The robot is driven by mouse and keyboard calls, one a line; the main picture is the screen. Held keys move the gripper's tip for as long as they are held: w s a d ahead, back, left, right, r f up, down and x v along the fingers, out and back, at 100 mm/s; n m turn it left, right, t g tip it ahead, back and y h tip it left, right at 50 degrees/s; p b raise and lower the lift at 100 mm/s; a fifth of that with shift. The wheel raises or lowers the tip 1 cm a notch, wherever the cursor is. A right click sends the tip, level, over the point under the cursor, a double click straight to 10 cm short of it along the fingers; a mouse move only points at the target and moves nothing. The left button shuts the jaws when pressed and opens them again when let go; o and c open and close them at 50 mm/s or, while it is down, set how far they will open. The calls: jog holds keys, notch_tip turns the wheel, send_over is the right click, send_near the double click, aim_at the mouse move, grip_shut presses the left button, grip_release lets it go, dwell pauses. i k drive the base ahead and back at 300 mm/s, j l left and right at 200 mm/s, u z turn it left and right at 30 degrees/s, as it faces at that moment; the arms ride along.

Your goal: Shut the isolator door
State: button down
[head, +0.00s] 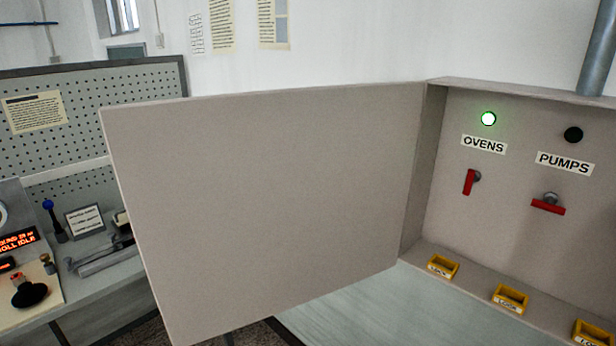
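The isolator door (265,215) is a flat beige panel that stands wide open, swung out to the left of its box. Its hinge side meets the left wall of the isolator box (423,175). Inside the box, a red handle (469,182) under the OVENS label (484,145) is near vertical, and a red handle (548,206) under the PUMPS label (565,163) is near horizontal. The lamp (488,118) above OVENS is lit green; the lamp (573,134) above PUMPS is dark. My gripper is not in view.
Yellow lock holders (510,299) sit along the box's bottom ledge. A pale bench top (350,305) lies below the door and box. A pegboard (130,88) and a bench with controls (95,290) stand at left, partly hidden by the door. A grey pipe (600,45) rises above the box.

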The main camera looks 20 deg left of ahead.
aim_at(243, 209)
jog(key=j+z, duration=0.15)
jog(key=j, duration=0.35)
jog(key=k+j+z, duration=0.15)
jog(key=j, duration=0.3)
jog(key=j+z, duration=0.15)
jog(key=j, duration=0.35)
jog(key=k+j+z, duration=0.15)
jog(key=j, duration=0.3)
jog(key=k+j+z, duration=0.15)
jog(key=j, duration=0.3)
jog(key=k+j+z, duration=0.15)
jog(key=j, duration=0.3)
jog(key=k+j+z, duration=0.1)
jog(key=j, duration=0.35)
jog(key=k+j+z, duration=0.15)
jog(key=j, duration=0.25)
jog(key=k, duration=0.05)
